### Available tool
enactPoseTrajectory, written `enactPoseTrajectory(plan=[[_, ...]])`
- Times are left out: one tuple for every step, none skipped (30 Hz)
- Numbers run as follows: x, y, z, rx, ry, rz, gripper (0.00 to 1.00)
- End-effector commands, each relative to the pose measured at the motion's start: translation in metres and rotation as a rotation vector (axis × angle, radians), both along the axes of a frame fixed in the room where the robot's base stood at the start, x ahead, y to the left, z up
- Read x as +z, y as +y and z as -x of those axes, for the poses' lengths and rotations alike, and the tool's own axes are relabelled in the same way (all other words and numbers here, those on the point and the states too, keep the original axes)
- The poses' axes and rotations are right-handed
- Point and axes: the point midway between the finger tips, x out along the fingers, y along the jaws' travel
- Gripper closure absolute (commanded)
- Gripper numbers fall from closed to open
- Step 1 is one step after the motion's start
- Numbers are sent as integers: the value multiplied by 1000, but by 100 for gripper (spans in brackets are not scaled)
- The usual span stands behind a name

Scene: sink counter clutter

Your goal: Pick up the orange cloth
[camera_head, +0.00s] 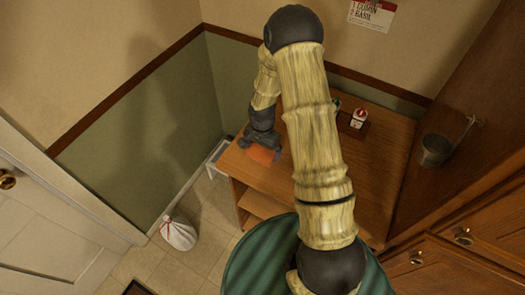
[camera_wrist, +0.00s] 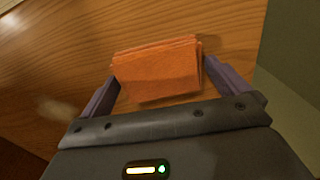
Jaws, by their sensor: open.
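The orange cloth (camera_wrist: 155,70) is a folded stack lying on the wooden tabletop. In the wrist view it sits between the two fingers of my gripper (camera_wrist: 158,78), which are spread apart on either side of it. The fingers do not press on the cloth. In the head view my gripper (camera_head: 262,148) is over the left part of the tabletop, and only a part of the cloth (camera_head: 262,155) shows just below it. My arm hides much of the table's middle.
The wooden table (camera_head: 310,190) has an open shelf below. A small red-and-white container (camera_head: 358,118) stands at the back. A metal pot (camera_head: 435,150) hangs by the wooden cabinet on the right. A white bag (camera_head: 178,234) sits on the tiled floor at left.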

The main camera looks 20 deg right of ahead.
Motion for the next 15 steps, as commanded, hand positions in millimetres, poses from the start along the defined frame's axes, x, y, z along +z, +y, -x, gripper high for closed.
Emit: enactPoseTrajectory(plan=[[0,0,0,-1,0,0,0],[0,0,0,-1,0,0,0],[0,-1,0,-1,0,0,0],[0,-1,0,-2,0,0,0],[0,-1,0,-2,0,0,0],[0,-1,0,-2,0,0,0],[0,-1,0,-2,0,0,0],[0,-1,0,-2,0,0,0],[0,-1,0,-3,0,0,0],[0,-1,0,-3,0,0,0],[0,-1,0,-3,0,0,0],[0,-1,0,-3,0,0,0],[0,-1,0,-3,0,0,0],[0,-2,0,-4,0,0,4],[0,-2,0,-4,0,0,12]])
